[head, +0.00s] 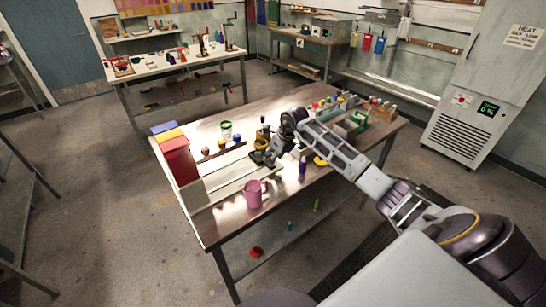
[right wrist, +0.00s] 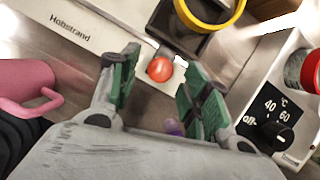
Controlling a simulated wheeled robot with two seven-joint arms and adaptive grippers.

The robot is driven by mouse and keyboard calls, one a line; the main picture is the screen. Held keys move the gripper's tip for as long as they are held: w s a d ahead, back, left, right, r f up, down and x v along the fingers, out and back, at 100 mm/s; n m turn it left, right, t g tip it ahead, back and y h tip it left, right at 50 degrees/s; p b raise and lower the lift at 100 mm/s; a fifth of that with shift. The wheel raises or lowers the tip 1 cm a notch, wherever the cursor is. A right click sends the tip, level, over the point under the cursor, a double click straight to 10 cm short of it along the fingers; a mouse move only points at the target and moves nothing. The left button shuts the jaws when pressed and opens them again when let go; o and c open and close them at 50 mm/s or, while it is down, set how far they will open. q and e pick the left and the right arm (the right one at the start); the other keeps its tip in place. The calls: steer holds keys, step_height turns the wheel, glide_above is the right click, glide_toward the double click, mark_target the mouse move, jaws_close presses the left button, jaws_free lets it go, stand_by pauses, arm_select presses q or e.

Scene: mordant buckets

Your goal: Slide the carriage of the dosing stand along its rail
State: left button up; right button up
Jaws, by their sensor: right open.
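The dosing stand's black upright part (head: 265,131) with a yellow ring (head: 261,143) stands mid-table in the head view. In the right wrist view the ring (right wrist: 215,8) sits on a black block (right wrist: 178,28) at the top. A round red knob (right wrist: 160,69) lies on a pale strip just below that block. My right gripper (right wrist: 160,88) is open, its green-padded fingers on either side of the red knob, with gaps visible. My left gripper is not in view.
A pink jug (head: 254,194) stands close to the gripper; its handle (right wrist: 42,104) shows left in the wrist view. A temperature dial (right wrist: 275,135) is at the right. Red bins (head: 179,160) stand at the table's left end. A purple bottle (head: 302,168) stands near the front edge.

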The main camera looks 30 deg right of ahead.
steer(key=shift+w+f, duration=0.15)
steer(key=shift+f, duration=0.3)
jaws_close()
